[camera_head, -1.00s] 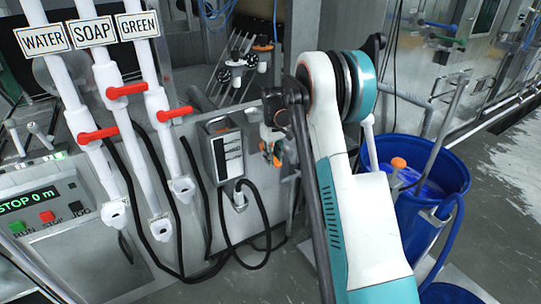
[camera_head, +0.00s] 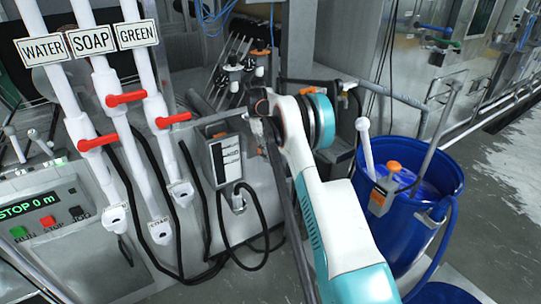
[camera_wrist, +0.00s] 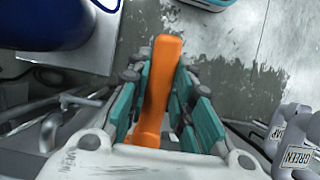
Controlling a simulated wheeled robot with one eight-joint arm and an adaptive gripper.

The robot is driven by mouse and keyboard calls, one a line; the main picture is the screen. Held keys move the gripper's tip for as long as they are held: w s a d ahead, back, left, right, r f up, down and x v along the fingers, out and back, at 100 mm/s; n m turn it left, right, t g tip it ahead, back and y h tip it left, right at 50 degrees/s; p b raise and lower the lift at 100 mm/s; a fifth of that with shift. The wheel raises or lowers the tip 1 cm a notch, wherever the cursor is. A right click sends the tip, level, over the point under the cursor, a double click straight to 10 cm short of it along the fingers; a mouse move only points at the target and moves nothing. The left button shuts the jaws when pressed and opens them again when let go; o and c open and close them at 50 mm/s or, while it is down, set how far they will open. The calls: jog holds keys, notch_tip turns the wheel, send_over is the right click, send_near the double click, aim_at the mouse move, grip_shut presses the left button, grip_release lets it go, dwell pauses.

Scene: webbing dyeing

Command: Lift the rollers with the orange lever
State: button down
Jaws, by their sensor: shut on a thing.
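The orange lever (camera_wrist: 160,85) shows in the wrist view as a long orange handle. It lies between the teal-padded fingers of my gripper (camera_wrist: 166,78), which is shut on it. In the head view my gripper is mostly hidden behind my arm, above and to the right of the grey control box. A grey bar (camera_head: 222,117) runs left from there over the box; I cannot tell whether it belongs to the lever. I cannot clearly pick out the rollers.
White pipes with red handles (camera_head: 125,98) stand at the left, labelled WATER, SOAP and GREEN. The grey box (camera_head: 225,160) with black hoses stands below my gripper. A blue bucket (camera_head: 447,190) stands right of my arm. The floor at far right is clear.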

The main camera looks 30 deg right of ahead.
jog(key=c, duration=1.4)
grip_release()
jog(key=shift+v, duration=3.8)
